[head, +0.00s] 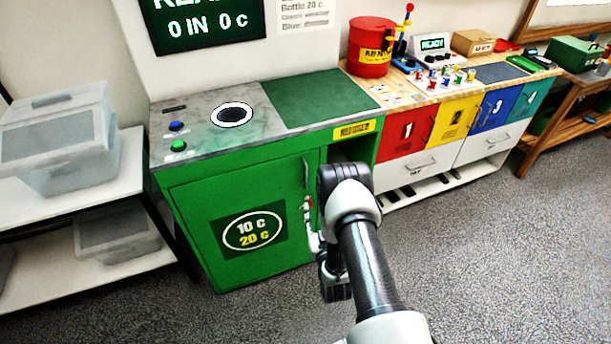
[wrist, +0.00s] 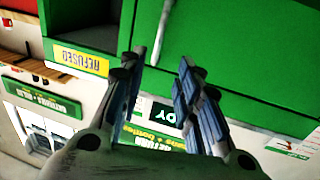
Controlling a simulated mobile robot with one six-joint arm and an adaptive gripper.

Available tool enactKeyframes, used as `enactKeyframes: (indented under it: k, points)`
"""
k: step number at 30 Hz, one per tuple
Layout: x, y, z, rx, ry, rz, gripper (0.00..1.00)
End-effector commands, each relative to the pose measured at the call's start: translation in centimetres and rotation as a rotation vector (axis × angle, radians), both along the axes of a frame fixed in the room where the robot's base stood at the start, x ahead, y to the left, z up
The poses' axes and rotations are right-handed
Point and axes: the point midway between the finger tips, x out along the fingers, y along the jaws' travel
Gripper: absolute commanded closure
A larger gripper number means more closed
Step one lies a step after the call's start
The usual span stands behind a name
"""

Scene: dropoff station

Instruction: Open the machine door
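The green machine (head: 330,140) has a shut green door (head: 195,195) on its front, with a dark "10 c 20 c" sign. A grey vertical handle (head: 305,174) is at the door's right edge. In the wrist view, which is upside down, the door (wrist: 245,50) fills the upper right, and the handle (wrist: 162,32) shows beyond the fingertips, roughly in line with the gap between them. My gripper (wrist: 158,68) is open and empty. In the head view my gripper (head: 308,208) is in front of the door's right side, near the handle's lower end, partly hidden by my arm.
A yellow "REFUSED" label (head: 354,130) sits above an open compartment right of the door. Coloured bins (head: 405,140) stand further right. A shelf with a clear lidded box (head: 60,140) is at left. The grey floor (head: 470,260) at the right front is clear.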

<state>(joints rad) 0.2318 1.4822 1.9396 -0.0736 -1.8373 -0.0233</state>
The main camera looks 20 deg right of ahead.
Motion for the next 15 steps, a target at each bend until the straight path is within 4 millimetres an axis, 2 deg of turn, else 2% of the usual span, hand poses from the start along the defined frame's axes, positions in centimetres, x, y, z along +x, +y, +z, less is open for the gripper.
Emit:
enactKeyframes:
  k: [2, 5, 8, 15]
  points:
    - [-0.3, 0.0, -0.3, -0.001, -0.012, -0.002, 0.69]
    - [0.3, -0.1, -0.3, -0.002, -0.019, -0.002, 0.69]
    - [1.7, -0.4, -0.3, -0.003, -0.019, -0.001, 0.69]
    - [6.8, -1.2, -0.4, -0.003, -0.019, -0.001, 0.69]
